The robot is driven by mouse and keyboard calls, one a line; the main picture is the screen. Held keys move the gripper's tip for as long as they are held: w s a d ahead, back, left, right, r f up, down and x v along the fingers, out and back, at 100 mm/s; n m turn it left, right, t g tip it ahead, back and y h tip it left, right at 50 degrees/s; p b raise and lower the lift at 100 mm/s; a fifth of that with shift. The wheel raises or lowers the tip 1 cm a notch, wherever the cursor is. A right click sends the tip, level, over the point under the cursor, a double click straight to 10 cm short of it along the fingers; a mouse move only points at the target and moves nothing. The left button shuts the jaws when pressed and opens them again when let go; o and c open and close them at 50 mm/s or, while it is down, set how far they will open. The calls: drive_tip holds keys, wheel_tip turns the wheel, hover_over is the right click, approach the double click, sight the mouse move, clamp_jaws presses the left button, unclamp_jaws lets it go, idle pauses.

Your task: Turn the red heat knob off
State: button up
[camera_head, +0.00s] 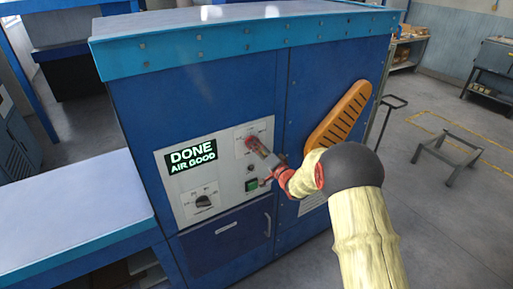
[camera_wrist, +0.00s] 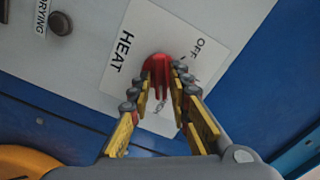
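The red heat knob (camera_wrist: 159,68) sits on a white plate (camera_wrist: 214,36) marked HEAT and OFF in the wrist view. My gripper (camera_wrist: 162,72) has its two fingers closed in on either side of the knob, with the fingertips against it. Where the knob points cannot be told, as the fingers cover part of it. In the head view, my gripper (camera_head: 256,147) reaches the upper right of the control panel (camera_head: 226,178) and mostly hides the red knob (camera_head: 249,141).
A black dial (camera_head: 203,201) and a green button (camera_head: 251,185) are below. A dark round part (camera_wrist: 60,23) by a DRYING label is near the knob. An orange slotted panel (camera_head: 340,116) stands out at the right.

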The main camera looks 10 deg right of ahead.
clamp_jaws()
drive_tip(key=shift+f+b, duration=0.15)
drive_tip(key=shift+b, duration=0.25)
drive_tip(key=shift+n+b, duration=11.9)
drive_tip(key=shift+b, duration=0.5)
drive_tip(key=shift+o, duration=1.5)
unclamp_jaws()
